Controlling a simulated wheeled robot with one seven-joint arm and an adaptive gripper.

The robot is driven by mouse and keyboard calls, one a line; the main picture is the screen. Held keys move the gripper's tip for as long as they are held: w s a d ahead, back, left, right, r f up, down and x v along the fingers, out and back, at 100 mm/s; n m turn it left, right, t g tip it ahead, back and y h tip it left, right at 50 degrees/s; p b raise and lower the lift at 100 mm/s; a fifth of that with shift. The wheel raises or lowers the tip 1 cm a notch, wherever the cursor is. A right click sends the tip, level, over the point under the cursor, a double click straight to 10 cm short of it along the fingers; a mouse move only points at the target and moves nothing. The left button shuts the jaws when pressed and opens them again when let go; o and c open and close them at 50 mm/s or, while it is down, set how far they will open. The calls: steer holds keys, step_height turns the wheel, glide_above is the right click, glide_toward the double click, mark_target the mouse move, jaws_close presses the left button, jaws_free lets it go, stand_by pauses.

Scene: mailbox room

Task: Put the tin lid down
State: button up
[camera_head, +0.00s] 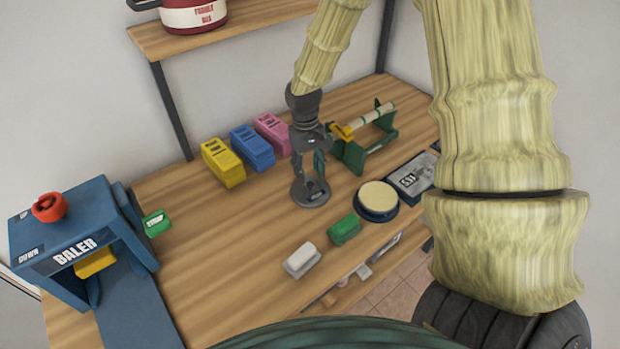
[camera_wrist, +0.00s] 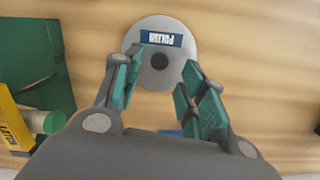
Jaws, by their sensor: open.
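The tin lid (camera_head: 308,196) is a round grey disc lying flat on the wooden bench. In the wrist view the lid (camera_wrist: 159,26) shows a blue label reading POLISH and a dark round spot at its middle. My gripper (camera_head: 312,168) is right above the lid. In the wrist view my gripper (camera_wrist: 164,76) is open, with teal finger pads on either side of the dark spot and nothing held between them. A round dark-blue tin (camera_head: 377,199) with a cream top face stands to the right of the lid, uncovered.
Yellow (camera_head: 223,162), blue (camera_head: 252,147) and pink (camera_head: 273,134) blocks stand behind. A green stand (camera_head: 363,145) with a roller is close right of my gripper. Green (camera_head: 344,230) and white (camera_head: 302,260) blocks lie in front.

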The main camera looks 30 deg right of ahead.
step_height(320, 180, up, 8)
steer(key=b, duration=0.1)
steer(key=shift+w+f+b, duration=0.2)
steer(key=shift+w+b, duration=0.15)
steer(key=shift+w, duration=0.1)
stand_by(0.4)
